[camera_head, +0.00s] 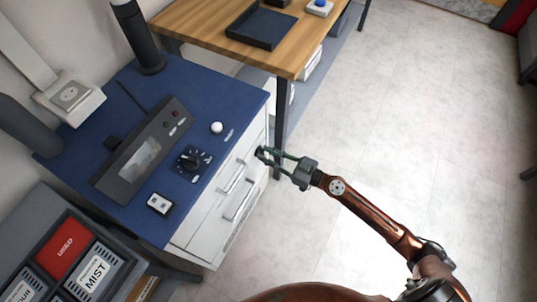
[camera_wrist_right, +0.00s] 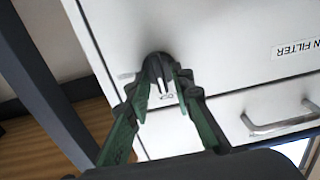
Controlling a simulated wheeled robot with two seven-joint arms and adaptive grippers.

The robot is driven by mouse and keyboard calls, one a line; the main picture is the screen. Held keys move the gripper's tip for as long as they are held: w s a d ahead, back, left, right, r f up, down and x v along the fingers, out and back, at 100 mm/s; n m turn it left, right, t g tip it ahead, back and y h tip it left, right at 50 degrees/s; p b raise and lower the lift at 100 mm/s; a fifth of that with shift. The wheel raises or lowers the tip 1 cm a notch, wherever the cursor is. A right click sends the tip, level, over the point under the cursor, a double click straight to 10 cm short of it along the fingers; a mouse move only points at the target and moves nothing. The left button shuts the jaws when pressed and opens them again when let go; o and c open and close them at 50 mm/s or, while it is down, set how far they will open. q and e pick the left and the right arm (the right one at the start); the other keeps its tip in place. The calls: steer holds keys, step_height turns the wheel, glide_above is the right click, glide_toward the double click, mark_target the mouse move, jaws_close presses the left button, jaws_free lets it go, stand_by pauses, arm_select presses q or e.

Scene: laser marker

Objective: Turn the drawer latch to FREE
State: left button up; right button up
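The drawer latch (camera_wrist_right: 157,69) is a small dark round knob with a white pointer line, on the white drawer front (camera_wrist_right: 215,55). Its pointer runs roughly up and down in the right wrist view. Small marks beside it are too small to read. My right gripper (camera_wrist_right: 161,85) has its two green fingers on either side of the knob, the tips very close to it. I cannot tell whether they press on it. In the head view my right gripper (camera_head: 265,156) reaches the upper right of the cabinet's drawer face. My left gripper is out of view.
The white drawers have bar handles (camera_head: 232,178) left of my gripper. A dark table leg (camera_head: 280,130) stands close behind my gripper. The floor at right is clear.

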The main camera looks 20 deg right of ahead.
jaws_close()
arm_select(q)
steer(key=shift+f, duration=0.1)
arm_select(e)
steer(key=shift+m, duration=0.3)
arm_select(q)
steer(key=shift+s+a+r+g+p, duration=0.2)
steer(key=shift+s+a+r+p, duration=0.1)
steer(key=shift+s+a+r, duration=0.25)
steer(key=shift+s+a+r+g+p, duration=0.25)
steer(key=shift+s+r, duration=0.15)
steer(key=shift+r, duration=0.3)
arm_select(e)
steer(key=shift+w+d+f+m, duration=0.1)
steer(key=shift+d+f+m, duration=0.05)
steer(key=shift+m, duration=4.25)
steer(key=shift+w+d+f+m, duration=0.1)
steer(key=shift+m, duration=4.3)
